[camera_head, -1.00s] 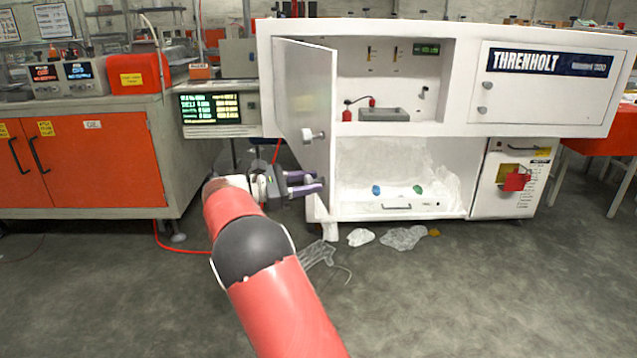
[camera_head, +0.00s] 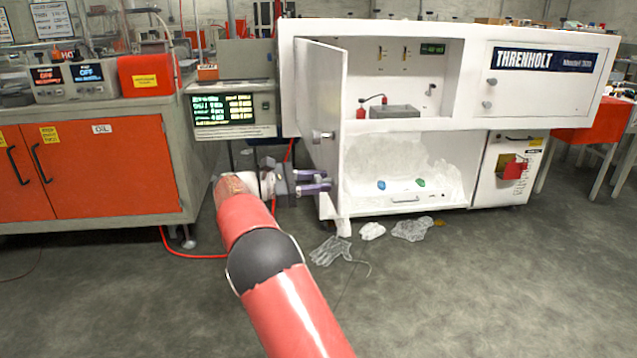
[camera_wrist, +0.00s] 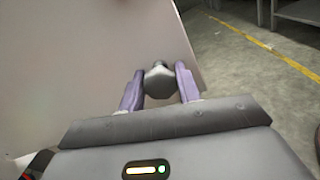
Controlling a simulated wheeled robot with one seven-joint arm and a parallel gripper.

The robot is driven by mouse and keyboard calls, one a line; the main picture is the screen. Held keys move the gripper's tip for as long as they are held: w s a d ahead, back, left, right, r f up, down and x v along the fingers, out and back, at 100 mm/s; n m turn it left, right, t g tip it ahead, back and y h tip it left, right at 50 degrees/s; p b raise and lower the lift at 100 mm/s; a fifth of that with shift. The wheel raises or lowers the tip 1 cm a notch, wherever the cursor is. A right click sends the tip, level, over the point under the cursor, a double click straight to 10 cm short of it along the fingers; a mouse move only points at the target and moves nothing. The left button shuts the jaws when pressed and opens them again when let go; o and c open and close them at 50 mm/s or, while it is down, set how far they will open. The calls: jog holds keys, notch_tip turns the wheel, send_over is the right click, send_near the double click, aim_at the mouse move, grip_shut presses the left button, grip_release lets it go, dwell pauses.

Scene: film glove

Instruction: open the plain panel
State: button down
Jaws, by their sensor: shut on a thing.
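The plain panel (camera_head: 318,85) is a white door without lettering on the left of the white cabinet. It stands swung out from the cabinet front, and the bay behind it shows. In the head view one knob (camera_head: 322,136) sits free on it, above my gripper (camera_head: 316,182). My gripper is at the panel's lower part. In the wrist view, its purple fingers (camera_wrist: 160,88) are shut on a grey knob (camera_wrist: 160,82) on the pale panel (camera_wrist: 90,60). The knob's contact is partly hidden by the fingers.
A lettered panel (camera_head: 545,85) closes the cabinet's right side. Orange cupboards (camera_head: 85,165) and a screen unit (camera_head: 225,112) stand to the left. Clear gloves (camera_head: 330,250) and crumpled film (camera_head: 412,228) lie on the floor below. The floor at front right is clear.

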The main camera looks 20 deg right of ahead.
jog(key=shift+f, duration=0.15)
jog(key=c, duration=1)
grip_release()
jog(key=shift+a, duration=0.1)
jog(key=a, duration=0.7)
jog(key=shift+w+a, duration=0.3)
jog(key=shift+w, duration=0.05)
